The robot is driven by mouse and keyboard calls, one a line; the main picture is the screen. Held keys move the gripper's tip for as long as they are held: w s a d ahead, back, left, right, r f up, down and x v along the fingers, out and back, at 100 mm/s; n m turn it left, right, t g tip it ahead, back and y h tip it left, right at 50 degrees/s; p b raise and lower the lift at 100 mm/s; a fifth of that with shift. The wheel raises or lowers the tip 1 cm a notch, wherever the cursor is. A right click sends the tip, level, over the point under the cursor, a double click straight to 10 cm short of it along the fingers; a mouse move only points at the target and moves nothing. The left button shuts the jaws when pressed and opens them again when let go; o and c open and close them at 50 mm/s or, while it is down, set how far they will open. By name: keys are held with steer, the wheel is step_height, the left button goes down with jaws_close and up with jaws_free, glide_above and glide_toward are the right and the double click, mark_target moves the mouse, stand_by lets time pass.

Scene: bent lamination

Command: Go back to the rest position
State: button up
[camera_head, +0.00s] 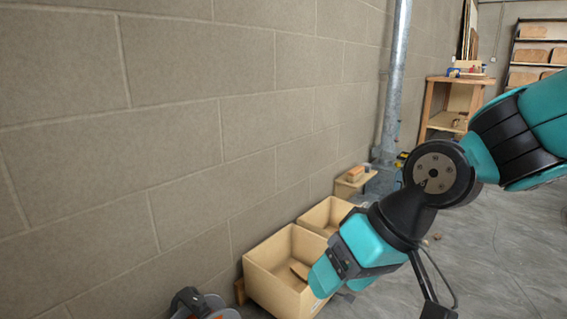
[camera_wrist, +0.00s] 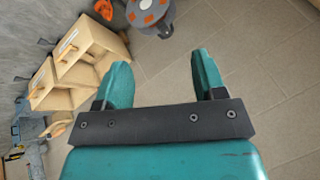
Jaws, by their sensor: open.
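My gripper (camera_wrist: 162,80) shows in the wrist view with its two teal fingers spread apart and nothing between them. Beyond the fingers is the grey block wall. In the head view my teal and black arm comes in from the right and bends down to the left. There the end of the arm hangs in front of the wooden bins, and the fingertips are hard to make out.
An open wooden bin (camera_head: 257,277) with a brown piece inside stands against the wall (camera_head: 150,130), with another bin (camera_head: 318,217) behind it. A round grey machine (camera_head: 203,309) is at the bottom. A metal pipe (camera_head: 396,80) and wooden workbench (camera_head: 437,105) stand farther back. Floor (camera_head: 500,270) is open at right.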

steer(key=s+d+r+n+g+h+p, duration=0.1)
steer(key=s+d+r+h, duration=0.15)
steer(key=s+d, duration=0.6)
step_height(320, 180, up, 38)
steer(key=s+a+p, duration=0.1)
steer(key=p, duration=3.7)
steer(key=shift+s+a+y, duration=0.15)
steer(key=shift+s+y, duration=0.2)
